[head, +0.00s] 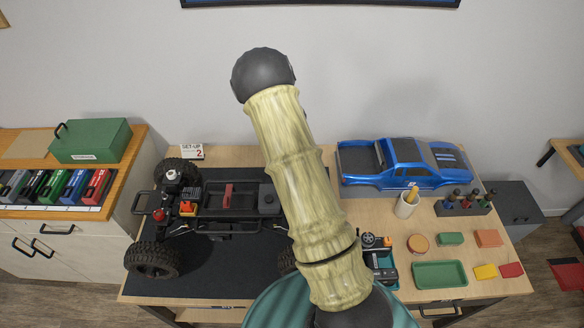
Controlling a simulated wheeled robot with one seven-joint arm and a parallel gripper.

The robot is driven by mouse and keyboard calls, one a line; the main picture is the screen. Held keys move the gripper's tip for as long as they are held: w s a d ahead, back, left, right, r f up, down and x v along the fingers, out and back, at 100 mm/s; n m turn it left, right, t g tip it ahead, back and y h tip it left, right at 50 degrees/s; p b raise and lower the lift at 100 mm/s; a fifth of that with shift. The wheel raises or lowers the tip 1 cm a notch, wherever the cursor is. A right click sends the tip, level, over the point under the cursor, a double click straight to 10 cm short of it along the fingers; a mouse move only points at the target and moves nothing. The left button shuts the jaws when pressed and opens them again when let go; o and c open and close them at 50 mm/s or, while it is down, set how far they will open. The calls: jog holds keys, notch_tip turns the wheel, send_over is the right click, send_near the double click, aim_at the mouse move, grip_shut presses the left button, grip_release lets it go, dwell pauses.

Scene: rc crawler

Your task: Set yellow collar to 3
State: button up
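The crawler chassis (215,223) stands on a black mat (200,278) on the workbench, left of my arm. Its big black tyres show at the back left (178,172) and front left (153,260). An orange part (188,208) and a red knob (158,215) sit at its left end. My arm covers its right end. I cannot make out a yellow collar or its marks. A card (193,152) reading "SET-UP 2" stands at the mat's back edge. My gripper is not in view; my pale, banded arm rises through the middle of the picture.
A blue truck body (403,165) lies at the back right. A white cup (407,205), a bottle rack (463,205), a green tray (440,275) and small coloured pads stand in front of it. A cabinet with a green box (92,140) is at left.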

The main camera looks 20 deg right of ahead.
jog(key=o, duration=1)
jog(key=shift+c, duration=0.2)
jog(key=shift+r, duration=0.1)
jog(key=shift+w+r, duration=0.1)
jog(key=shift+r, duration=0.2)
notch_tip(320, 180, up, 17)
jog(key=b, duration=0.3)
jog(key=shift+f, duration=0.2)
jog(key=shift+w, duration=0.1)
